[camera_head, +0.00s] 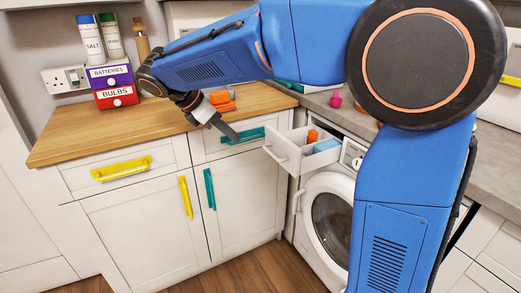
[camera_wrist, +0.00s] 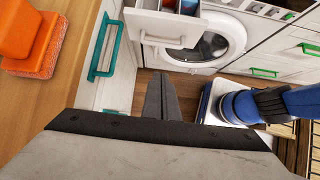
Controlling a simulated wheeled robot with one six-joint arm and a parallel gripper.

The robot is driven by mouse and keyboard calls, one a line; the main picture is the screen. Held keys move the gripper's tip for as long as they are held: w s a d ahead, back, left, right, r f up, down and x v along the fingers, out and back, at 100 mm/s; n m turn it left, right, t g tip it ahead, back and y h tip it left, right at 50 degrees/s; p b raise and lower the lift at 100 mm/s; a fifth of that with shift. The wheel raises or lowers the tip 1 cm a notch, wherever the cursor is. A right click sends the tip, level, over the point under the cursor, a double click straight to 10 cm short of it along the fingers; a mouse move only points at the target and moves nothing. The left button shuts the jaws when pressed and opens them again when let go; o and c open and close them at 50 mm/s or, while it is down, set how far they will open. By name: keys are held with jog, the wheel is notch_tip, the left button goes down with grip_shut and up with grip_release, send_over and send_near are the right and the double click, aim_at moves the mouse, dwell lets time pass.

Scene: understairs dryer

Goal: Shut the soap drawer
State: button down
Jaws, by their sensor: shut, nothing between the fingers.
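The soap drawer (camera_head: 286,152) is a white tray pulled out from the upper left of the white washing machine (camera_head: 312,222). An orange item (camera_head: 312,136) and a blue item (camera_head: 327,145) lie in it. The drawer's front (camera_wrist: 160,28) with its handle also shows at the top of the wrist view. My gripper (camera_head: 236,135) is shut and empty, pointing down and to the right. In the head view it is left of the drawer's front, near the teal drawer handle, and looks apart from the soap drawer.
The cabinet's teal drawer handle (camera_wrist: 105,48) juts out close by. Boxes labelled batteries and bulbs (camera_head: 112,86) stand at the back. Open floor lies in front of the cabinets.

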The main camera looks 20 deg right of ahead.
aim_at(309, 135)
jog(key=d+r+x, duration=0.1)
jog(key=d+x, duration=0.1)
jog(key=x, duration=1.1)
jog(key=shift+w+r, duration=0.35)
jog(key=w+d, duration=0.1)
jog(key=d, duration=0.5)
jog(key=w+d, duration=0.1)
jog(key=d, duration=0.5)
jog(key=w+d, duration=0.1)
jog(key=d, duration=0.6)
jog(key=shift+w, duration=0.35)
jog(key=shift+d, duration=0.15)
jog(key=a, duration=0.3)
jog(key=a+r, duration=0.1)
jog(key=shift+s+a, duration=0.15)
jog(key=shift+s, duration=0.2)
jog(key=v, duration=1)
jog(key=shift+s+f, duration=0.1)
